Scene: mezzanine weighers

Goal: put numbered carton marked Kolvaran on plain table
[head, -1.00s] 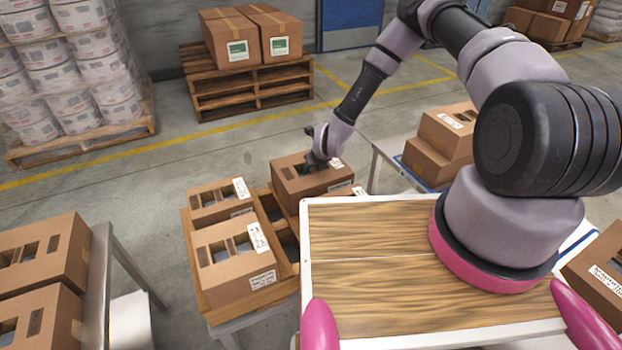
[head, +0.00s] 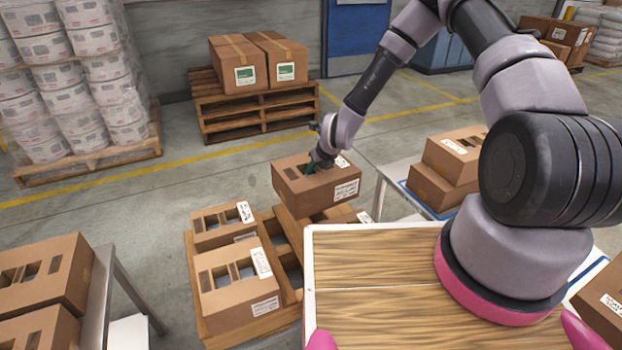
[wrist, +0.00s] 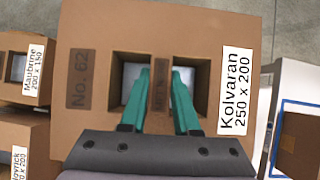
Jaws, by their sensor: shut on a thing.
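The brown carton marked Kolvaran (head: 315,190) hangs raised above the wooden tray of cartons in the head view. In the wrist view the carton (wrist: 100,30) shows "No. 62" and a white label reading "Kolvaran 250 x 200". My gripper (head: 311,168) is shut on the strip between the carton's two top holes; its green fingers (wrist: 160,85) reach into both holes. A grey table without a visible border (head: 102,285) stands at the left, bearing cartons. Another table, with a blue border line (head: 408,186), stands at the right, bearing stacked cartons.
Slotted cartons, one in front (head: 240,293) and one behind (head: 222,224), sit in the wooden tray (head: 190,262) below. A wooden pallet with two cartons (head: 258,116) and a pallet of wrapped tubs (head: 90,165) stand behind. Floor between them is clear.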

